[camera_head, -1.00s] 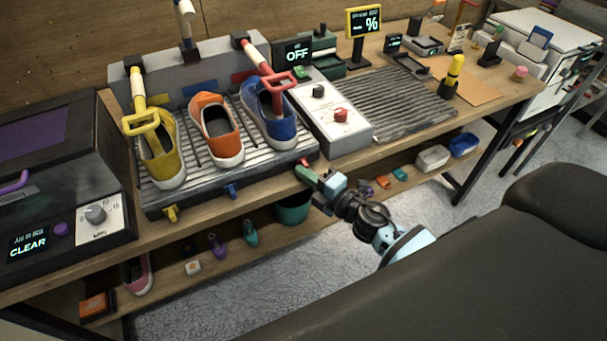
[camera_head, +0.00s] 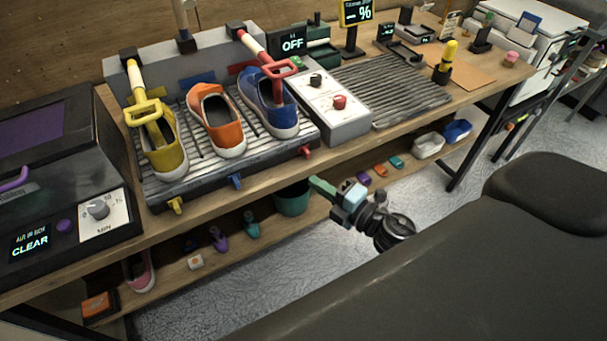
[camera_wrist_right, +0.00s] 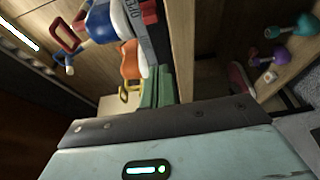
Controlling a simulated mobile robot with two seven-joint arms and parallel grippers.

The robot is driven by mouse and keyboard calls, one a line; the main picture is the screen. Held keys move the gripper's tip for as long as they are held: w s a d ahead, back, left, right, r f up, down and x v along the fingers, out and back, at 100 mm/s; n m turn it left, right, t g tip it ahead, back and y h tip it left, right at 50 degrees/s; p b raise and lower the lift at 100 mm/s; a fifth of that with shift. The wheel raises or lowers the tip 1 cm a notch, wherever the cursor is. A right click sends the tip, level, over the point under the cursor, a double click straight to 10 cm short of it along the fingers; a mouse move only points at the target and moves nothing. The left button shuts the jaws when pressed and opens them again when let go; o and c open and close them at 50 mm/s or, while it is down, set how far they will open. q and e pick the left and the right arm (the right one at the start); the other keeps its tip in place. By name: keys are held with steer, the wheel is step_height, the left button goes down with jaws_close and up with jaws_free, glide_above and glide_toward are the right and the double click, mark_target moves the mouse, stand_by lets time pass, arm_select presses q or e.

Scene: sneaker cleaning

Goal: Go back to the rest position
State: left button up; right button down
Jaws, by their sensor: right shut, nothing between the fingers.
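My right gripper (camera_head: 318,186) is shut and empty. It hangs in front of the bench's front edge, below and right of the shoe rack, apart from the shoes. Its green fingers (camera_wrist_right: 155,90) show pressed together in the right wrist view. On the ribbed rack (camera_head: 190,180) stand a yellow shoe (camera_head: 168,160), an orange shoe (camera_head: 218,120) and a blue shoe (camera_head: 268,112). A yellow-handled lever (camera_head: 145,108) reaches into the yellow shoe and a red-handled lever (camera_head: 278,70) into the blue one. My left gripper is out of view.
A control box (camera_head: 345,128) and a ribbed mat (camera_head: 395,85) lie right of the rack. A dark machine (camera_head: 60,200) reading CLEAR stands at the left. A green bin (camera_head: 292,200) sits on the lower shelf near my gripper. A dark padded seat (camera_head: 430,265) fills the lower right.

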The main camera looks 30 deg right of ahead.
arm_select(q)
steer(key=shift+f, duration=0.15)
arm_select(e)
steer(key=shift+v, duration=1)
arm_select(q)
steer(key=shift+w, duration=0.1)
arm_select(e)
steer(key=shift+a, duration=0.1)
